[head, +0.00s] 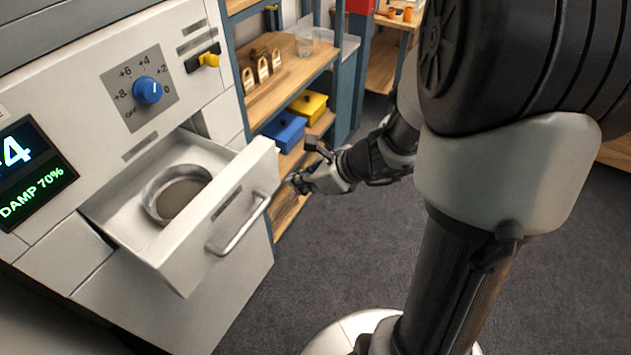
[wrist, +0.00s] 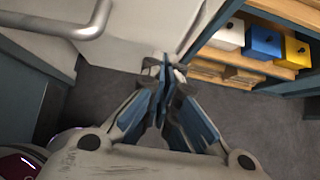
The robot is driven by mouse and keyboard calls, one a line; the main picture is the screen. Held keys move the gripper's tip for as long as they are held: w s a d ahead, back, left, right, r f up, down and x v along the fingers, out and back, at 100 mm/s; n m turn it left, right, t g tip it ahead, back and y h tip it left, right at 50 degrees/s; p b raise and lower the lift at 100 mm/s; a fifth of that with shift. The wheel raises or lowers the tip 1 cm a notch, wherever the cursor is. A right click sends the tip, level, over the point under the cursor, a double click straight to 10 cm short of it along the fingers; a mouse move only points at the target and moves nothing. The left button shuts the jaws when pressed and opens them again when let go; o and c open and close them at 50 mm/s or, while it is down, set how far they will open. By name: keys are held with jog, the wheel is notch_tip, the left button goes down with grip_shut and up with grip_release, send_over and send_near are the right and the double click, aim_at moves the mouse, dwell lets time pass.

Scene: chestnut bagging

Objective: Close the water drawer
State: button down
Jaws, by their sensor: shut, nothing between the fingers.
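The water drawer (head: 190,265) stands pulled out of the white machine in the head view, with a round metal dish (head: 178,194) inside it. Its bar handle (head: 240,225) is on the front face and also shows at the top left of the wrist view (wrist: 85,28). My gripper (head: 292,183) is to the right of the drawer front, apart from the handle. In the wrist view my gripper (wrist: 168,68) has its fingers together and holds nothing. The handle lies to its upper left.
A shelf unit (head: 333,95) stands right of the machine, close beyond my gripper. It holds a blue box (head: 284,131), a yellow box (head: 308,105) and several small bags (head: 262,70). A blue knob (head: 147,90) sits above the drawer. The grey floor (head: 325,260) before the drawer is clear.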

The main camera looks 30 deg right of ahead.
aim_at(274, 177)
jog(key=shift+w+a+r, duration=0.1)
jog(key=shift+w+a, duration=0.4)
jog(key=shift+w, duration=0.2)
jog(key=shift+w+a+r, duration=0.1)
jog(key=shift+w+a, duration=0.35)
jog(key=shift+w, duration=0.25)
jog(key=shift+w+a, duration=0.45)
jog(key=shift+w, duration=0.1)
jog(key=w+a+p, duration=0.1)
jog(key=w+a, duration=0.3)
jog(key=w, duration=0.2)
jog(key=w+a+p, duration=0.2)
jog(key=w+a, duration=0.2)
jog(key=w, duration=0.1)
jog(key=w+a+p, duration=0.1)
jog(key=w+a, duration=0.3)
jog(key=w, duration=0.2)
jog(key=shift+w, duration=0.3)
jog(key=shift+r, duration=0.1)
jog(key=shift+d, duration=0.1)
